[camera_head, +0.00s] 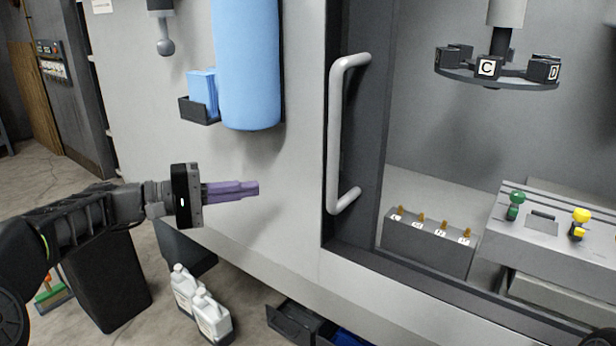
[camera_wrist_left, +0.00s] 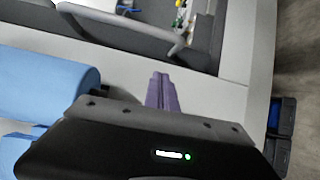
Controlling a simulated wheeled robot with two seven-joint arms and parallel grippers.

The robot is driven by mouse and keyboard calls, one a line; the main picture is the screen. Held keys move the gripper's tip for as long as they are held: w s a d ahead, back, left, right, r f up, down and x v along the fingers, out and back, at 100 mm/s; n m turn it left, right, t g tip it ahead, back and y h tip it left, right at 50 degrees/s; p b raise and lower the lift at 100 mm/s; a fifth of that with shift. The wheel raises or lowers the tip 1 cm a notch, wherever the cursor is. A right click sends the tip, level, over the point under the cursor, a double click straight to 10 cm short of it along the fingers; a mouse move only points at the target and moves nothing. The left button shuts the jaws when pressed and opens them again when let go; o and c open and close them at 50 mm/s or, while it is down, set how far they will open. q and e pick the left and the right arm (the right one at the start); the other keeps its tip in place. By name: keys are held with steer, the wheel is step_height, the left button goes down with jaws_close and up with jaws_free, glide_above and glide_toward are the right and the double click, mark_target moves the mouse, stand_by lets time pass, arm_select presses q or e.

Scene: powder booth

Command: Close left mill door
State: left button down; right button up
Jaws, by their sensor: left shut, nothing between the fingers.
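The mill's left door (camera_head: 355,130) is a dark grey upright panel at the left side of the machine opening, with a long light grey bar handle (camera_head: 337,130). The opening to its right shows the mill interior. My left gripper (camera_head: 256,188) has purple fingers, shut and empty, in front of the light grey machine front, left of the handle and apart from it. In the left wrist view the shut fingers (camera_wrist_left: 161,90) point toward the machine, and the handle (camera_wrist_left: 130,28) lies beyond them. My right gripper is not seen.
A blue cylinder (camera_head: 247,65) and a small holder (camera_head: 198,108) hang on the machine front above my left gripper. White jugs (camera_head: 202,305) and an open dark drawer (camera_head: 297,322) are below. Inside are a tool carousel (camera_head: 497,80) and a labelled block (camera_head: 428,245).

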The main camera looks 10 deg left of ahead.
arm_select(q)
steer(key=shift+m+h, duration=0.4)
steer(key=shift+m, duration=0.1)
steer(key=r, duration=0.1)
steer(key=s+r, duration=0.1)
steer(key=r, duration=0.2)
steer(key=shift+s+a, duration=0.2)
steer(key=shift+a, duration=0.15)
steer(key=shift+d, duration=0.1)
steer(key=s+d+p+x, duration=0.1)
steer(key=s+p+x, duration=0.1)
steer(key=x, duration=1)
steer(key=shift+d+p, duration=0.55)
steer(key=shift+p, duration=0.05)
steer(key=shift+w, duration=0.1)
